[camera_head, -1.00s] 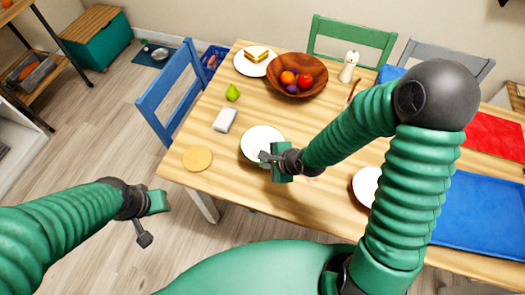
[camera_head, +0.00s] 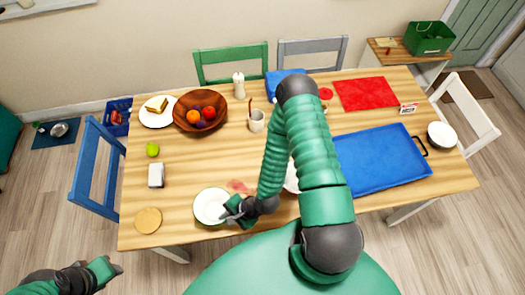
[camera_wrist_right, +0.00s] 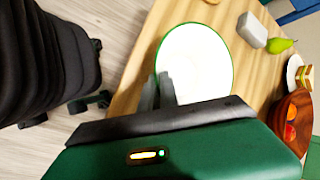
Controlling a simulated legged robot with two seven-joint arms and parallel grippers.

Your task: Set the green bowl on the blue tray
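The green bowl (camera_head: 211,206), white inside with a green rim, sits near the table's front edge, left of my right arm. It also shows in the right wrist view (camera_wrist_right: 197,62). My right gripper (camera_head: 232,207) is at the bowl's right rim. In the wrist view its fingers (camera_wrist_right: 161,90) are close together at the rim; whether they pinch it is unclear. The blue tray (camera_head: 385,165) lies empty on the right part of the table, partly behind my right arm. My left gripper (camera_head: 103,270) is low at the left, off the table, its fingers not clear.
A white dish (camera_head: 291,180) is mostly hidden behind my right arm. A white bowl (camera_head: 441,135) stands right of the tray. A mug (camera_head: 256,122), fruit bowl (camera_head: 200,112), sandwich plate (camera_head: 158,112) and red mat (camera_head: 366,94) are farther back. A round coaster (camera_head: 148,220) lies left.

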